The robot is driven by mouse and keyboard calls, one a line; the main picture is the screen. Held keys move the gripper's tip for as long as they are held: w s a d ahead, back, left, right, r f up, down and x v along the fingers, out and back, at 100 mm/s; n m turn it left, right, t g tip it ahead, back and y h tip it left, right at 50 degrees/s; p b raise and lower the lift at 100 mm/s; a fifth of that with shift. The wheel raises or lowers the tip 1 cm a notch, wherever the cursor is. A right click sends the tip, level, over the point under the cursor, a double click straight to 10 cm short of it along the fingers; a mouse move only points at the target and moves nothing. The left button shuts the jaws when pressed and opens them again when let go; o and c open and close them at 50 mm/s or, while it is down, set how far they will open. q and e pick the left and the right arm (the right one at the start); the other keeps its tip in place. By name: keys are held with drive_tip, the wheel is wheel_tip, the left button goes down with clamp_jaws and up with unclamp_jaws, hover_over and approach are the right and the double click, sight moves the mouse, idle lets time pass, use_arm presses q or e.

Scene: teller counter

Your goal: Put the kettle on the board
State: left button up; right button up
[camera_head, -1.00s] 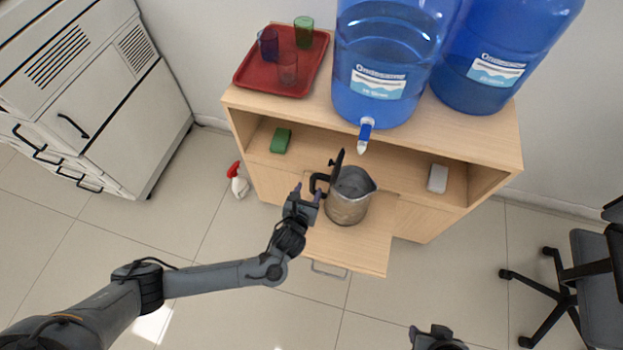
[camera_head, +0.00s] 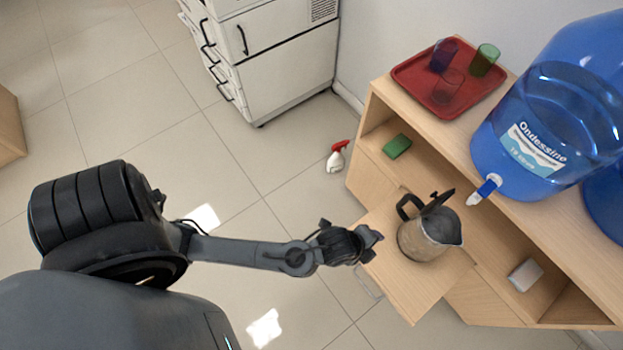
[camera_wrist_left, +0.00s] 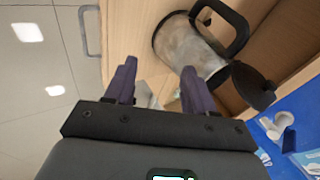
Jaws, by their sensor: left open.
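The kettle (camera_head: 420,242), with a metallic body, black handle and raised black lid, stands upright on the light-wood board (camera_head: 407,292) that juts from the cabinet's front. Its handle points left and its spout right. My left gripper (camera_head: 374,243) is open and empty, left of the kettle and apart from it, near the board's outer edge. In the left wrist view the gripper (camera_wrist_left: 157,74) has clear space between its fingers, and the kettle (camera_wrist_left: 187,48) lies beyond them. My right gripper is not in view.
A blue water bottle (camera_head: 515,165) with a tap (camera_head: 485,190) stands on the cabinet, above and right of the kettle. A red tray (camera_head: 425,92) holds cups. The shelf holds a green sponge (camera_head: 397,146) and a white block (camera_head: 525,275). A spray bottle (camera_head: 336,160) stands on the floor.

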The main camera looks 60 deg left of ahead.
use_arm(q)
drive_tip(key=s+a+r+n+g, duration=0.1)
drive_tip(key=s+a+r+n, duration=0.1)
drive_tip(key=s+a+n, duration=0.3)
drive_tip(key=s+a+r+n+g+y, duration=0.1)
drive_tip(key=s+a+r+n+g, duration=0.1)
drive_tip(key=s+a+n, duration=0.3)
drive_tip(key=s+r+n, duration=0.1)
drive_tip(key=s+n, duration=0.1)
drive_tip(key=n, duration=0.2)
drive_tip(key=shift+r, duration=0.25)
drive_tip(key=shift+a+r, duration=0.1)
wheel_tip(320, 180, up, 42)
drive_tip(key=p, duration=4.2)
wheel_tip(320, 180, down, 70)
drive_tip(key=b, duration=6.9)
drive_tip(key=shift+r, duration=0.2)
